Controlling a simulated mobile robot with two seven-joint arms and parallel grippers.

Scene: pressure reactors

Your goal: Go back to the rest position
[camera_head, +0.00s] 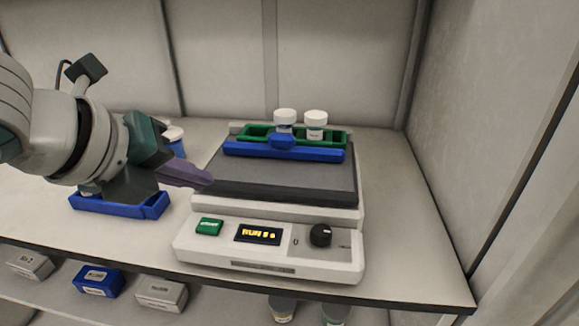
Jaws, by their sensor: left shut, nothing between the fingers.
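My left gripper (207,182) comes in from the left with its purple fingers shut and empty. Its fingertips are in front of the left edge of a shaker machine (185,247), above or beside its dark platform; the exact gap is hard to judge. The shaker has a green button (209,226), a lit yellow display (258,234) and a black knob (320,235). On its platform a green and blue rack (250,151) holds two white-capped bottles, a blue one (284,129) and a pale one (315,131). My right gripper is not in view.
A blue tray (115,208) sits under my left arm, partly hidden. Another white-capped bottle (174,133) stands behind the gripper. A wall (500,120) closes the right side. A shelf below holds a blue box (96,281) and grey boxes. The counter right of the shaker is clear.

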